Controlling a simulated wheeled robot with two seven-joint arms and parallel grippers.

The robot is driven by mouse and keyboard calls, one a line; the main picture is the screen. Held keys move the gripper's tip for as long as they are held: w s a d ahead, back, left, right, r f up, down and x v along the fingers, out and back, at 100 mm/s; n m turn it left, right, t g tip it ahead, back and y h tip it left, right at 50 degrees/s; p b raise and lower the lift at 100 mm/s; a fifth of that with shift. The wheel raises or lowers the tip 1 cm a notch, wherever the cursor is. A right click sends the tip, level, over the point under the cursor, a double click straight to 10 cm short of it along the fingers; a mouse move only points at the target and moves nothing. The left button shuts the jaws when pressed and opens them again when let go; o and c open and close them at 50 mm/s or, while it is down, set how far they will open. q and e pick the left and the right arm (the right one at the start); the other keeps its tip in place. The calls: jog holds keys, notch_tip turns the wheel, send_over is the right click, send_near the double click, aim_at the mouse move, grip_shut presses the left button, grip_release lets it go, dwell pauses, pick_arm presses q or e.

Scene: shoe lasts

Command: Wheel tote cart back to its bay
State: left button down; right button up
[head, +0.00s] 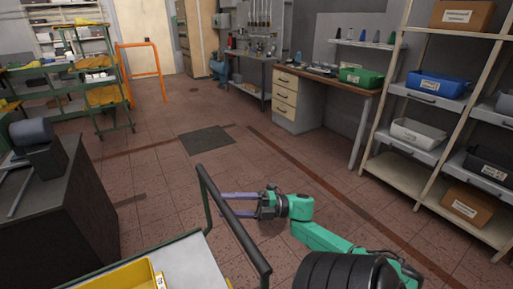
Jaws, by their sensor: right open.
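A tote cart with a dark green push handle (238,228) and a grey top (188,265) stands close in front of me at the bottom. A yellow tote (122,277) sits on it, cut off by the picture's lower edge. My right gripper (222,204) is open, its two purple fingers pointing left at the handle bar. The bar crosses in front of the fingers; I cannot tell whether it lies between them or touches them. My left gripper is out of view. No bay is clearly marked as the cart's own.
A dark cabinet (65,210) stands at left, with green carts of yellow totes (103,97) behind it. An orange frame (143,72) stands further back. Shelving (400,175) and a workbench (300,105) line the right. The middle floor is clear around a dark mat (206,140).

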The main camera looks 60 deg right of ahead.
jog(key=b+v, duration=0.3)
jog(key=v, duration=0.8)
jog(key=shift+s+d+f, duration=0.1)
jog(key=shift+s, duration=0.05)
